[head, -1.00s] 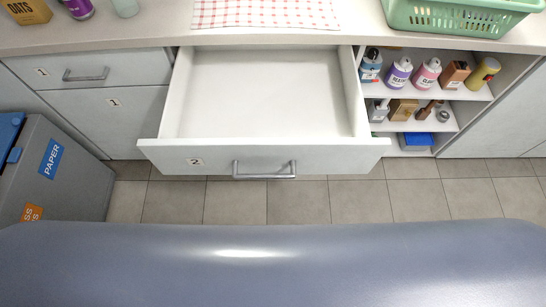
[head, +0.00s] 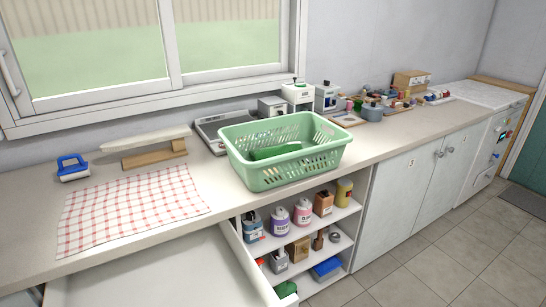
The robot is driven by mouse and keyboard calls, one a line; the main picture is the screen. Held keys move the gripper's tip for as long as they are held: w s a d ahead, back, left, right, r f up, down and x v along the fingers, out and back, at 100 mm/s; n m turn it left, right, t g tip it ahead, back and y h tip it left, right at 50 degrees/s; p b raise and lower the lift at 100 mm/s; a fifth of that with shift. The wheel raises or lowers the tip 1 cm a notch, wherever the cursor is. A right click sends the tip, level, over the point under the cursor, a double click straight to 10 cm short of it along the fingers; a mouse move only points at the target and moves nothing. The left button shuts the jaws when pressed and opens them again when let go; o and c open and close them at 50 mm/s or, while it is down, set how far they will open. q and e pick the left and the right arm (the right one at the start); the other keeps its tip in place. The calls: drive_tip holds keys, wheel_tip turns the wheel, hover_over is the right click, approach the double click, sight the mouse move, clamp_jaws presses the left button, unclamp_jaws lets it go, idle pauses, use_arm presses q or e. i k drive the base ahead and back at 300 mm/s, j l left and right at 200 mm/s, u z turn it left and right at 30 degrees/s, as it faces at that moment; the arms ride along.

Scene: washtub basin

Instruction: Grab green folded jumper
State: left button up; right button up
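A green folded item, which looks like the jumper (head: 275,151), lies inside the light green plastic basket (head: 299,175). The basket stands on the counter, right of the red checked cloth, and its near wall partly hides the green item. Neither of my grippers shows in the head view.
The open drawer (head: 160,276) sticks out below the counter at the lower left. A checked cloth (head: 130,207) lies flat on the counter (head: 385,142). A blue iron-like item (head: 73,168) and a small sleeve board (head: 155,155) stand behind it. Open shelves (head: 325,228) hold bottles.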

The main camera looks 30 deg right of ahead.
sight(276, 150)
drive_tip(key=l+u, duration=0.4)
drive_tip(key=k+l+u, duration=0.15)
drive_tip(key=l+u, duration=0.3)
drive_tip(key=l, duration=0.15)
drive_tip(key=k+l, duration=0.1)
drive_tip(key=l, duration=0.35)
drive_tip(key=k+l+u, duration=0.1)
drive_tip(key=l, duration=0.3)
drive_tip(key=k+l, duration=0.15)
drive_tip(key=l, duration=0.3)
drive_tip(key=k+l+u, duration=0.15)
drive_tip(key=l, duration=0.25)
drive_tip(key=k+l, duration=0.15)
drive_tip(key=l, duration=0.25)
drive_tip(key=k+l+u, duration=0.1)
drive_tip(key=l, duration=0.3)
drive_tip(key=k, duration=0.05)
